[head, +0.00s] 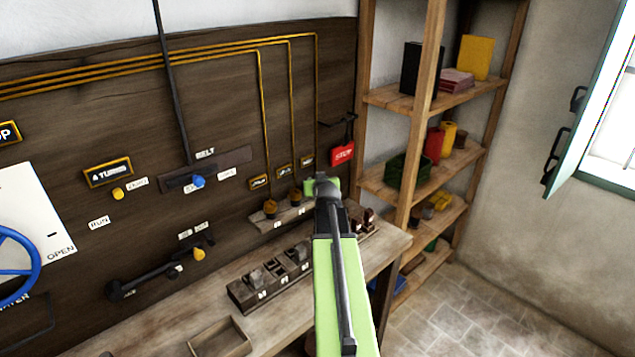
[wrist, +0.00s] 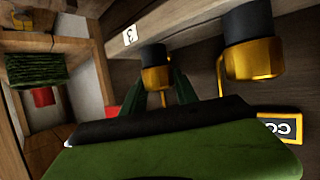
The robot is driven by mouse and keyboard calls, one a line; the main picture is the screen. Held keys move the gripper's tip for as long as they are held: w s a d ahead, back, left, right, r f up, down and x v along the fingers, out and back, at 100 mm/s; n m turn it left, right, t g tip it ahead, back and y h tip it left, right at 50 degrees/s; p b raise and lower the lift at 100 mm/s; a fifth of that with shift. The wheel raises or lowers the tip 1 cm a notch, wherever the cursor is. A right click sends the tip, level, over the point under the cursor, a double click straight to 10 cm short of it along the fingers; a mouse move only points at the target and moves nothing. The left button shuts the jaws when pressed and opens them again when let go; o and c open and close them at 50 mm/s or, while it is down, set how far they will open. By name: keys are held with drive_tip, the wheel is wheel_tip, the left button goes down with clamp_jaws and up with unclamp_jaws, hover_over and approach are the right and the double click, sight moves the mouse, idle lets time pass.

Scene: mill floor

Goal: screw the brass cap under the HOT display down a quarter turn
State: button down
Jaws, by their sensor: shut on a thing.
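My gripper (wrist: 159,88) has its two green fingers on either side of a brass cap (wrist: 155,78) with a dark upper part, shut on it. A white label "3" (wrist: 130,35) is beside this cap. In the head view my gripper (head: 322,186) is at the right end of the row, hiding the cap it holds. Two other brass caps, left (head: 270,208) and middle (head: 295,197), show there. A neighbouring cap (wrist: 252,58) stands apart from my fingers in the wrist view. A plate starting "CO" (wrist: 281,127) is near it. I cannot read HOT on any display.
Small displays (head: 258,182) with brass pipes above line the dark panel (head: 110,75). A red STOP sign (head: 342,154) hangs close behind my gripper. The bench (head: 180,310) carries a block of dark pieces (head: 270,279) and an empty tray (head: 220,338). Shelves (head: 415,175) stand right.

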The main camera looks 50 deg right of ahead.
drive_tip(key=shift+a+m+g+h, duration=0.1)
drive_tip(key=shift+m+g+h, duration=0.5)
drive_tip(key=shift+m, duration=0.1)
drive_tip(key=shift+f+m, duration=0.1)
drive_tip(key=shift+m, duration=0.2)
drive_tip(key=c, duration=0.9)
unclamp_jaws()
drive_tip(key=shift+c, duration=0.2)
drive_tip(key=shift+n, duration=0.4)
